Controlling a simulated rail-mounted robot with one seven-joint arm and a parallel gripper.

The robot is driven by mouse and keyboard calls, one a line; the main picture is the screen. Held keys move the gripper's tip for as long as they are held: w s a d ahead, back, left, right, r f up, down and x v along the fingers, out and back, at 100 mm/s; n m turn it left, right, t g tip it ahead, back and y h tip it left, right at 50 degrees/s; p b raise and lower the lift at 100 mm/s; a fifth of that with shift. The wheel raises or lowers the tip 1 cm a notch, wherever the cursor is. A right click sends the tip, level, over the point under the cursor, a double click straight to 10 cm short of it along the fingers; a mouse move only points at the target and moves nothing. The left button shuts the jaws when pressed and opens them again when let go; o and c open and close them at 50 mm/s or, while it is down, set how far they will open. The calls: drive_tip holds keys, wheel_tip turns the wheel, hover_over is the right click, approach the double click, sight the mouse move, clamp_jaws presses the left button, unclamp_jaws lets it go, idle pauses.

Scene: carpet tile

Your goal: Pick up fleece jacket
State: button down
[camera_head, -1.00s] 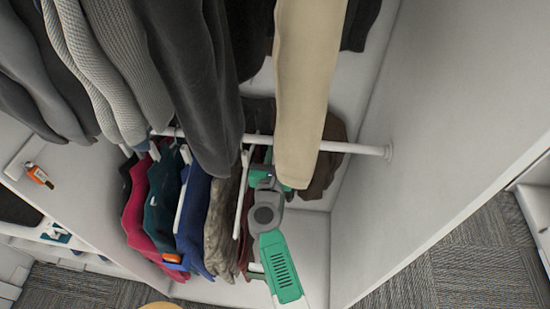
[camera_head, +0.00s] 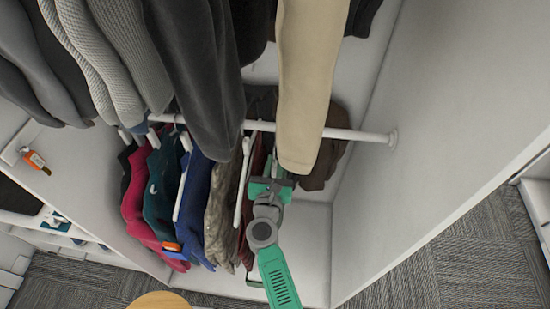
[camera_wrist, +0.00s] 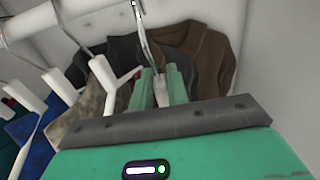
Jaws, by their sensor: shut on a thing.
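My gripper (camera_head: 270,188) is at the right part of the lower row of hanging clothes, just below the hanging rail. In the wrist view its green fingers (camera_wrist: 163,86) are closed around a pale hanger neck (camera_wrist: 162,92), with a metal hook (camera_wrist: 144,40) rising above it. A brown garment (camera_wrist: 212,60) and a dark garment (camera_wrist: 125,52) hang behind the fingers; the brown one shows in the head view (camera_head: 325,162) too. I cannot tell which garment is the fleece jacket, and the gripper hides much of what hangs from the held hanger.
A white rail (camera_head: 350,134) crosses the closet to the right wall (camera_head: 460,120). Pink (camera_head: 134,213), teal (camera_head: 160,195), blue (camera_head: 196,215) and mottled (camera_head: 220,220) garments hang close on the left. A long beige garment (camera_head: 305,80) hangs in front from above.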

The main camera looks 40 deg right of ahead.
sight(274, 174)
drive_tip(key=f, duration=0.1)
drive_tip(key=f+b, duration=0.1)
drive_tip(key=f, duration=0.1)
drive_tip(key=shift+s+a+f+b, duration=0.25)
drive_tip(key=shift+a+b, duration=0.05)
drive_tip(key=shift+b, duration=0.1)
drive_tip(key=shift+s+a+r, duration=0.1)
drive_tip(key=shift+s+a, duration=0.05)
drive_tip(key=shift+a, duration=0.1)
drive_tip(key=v, duration=0.5)
drive_tip(key=p+v, duration=0.1)
drive_tip(key=v, duration=0.4)
drive_tip(key=f+v, duration=0.1)
drive_tip(key=v, duration=0.4)
drive_tip(key=shift+s+a+p, duration=0.15)
drive_tip(key=shift+a+p, duration=0.05)
drive_tip(key=shift+p, duration=0.2)
drive_tip(key=shift+s, duration=0.1)
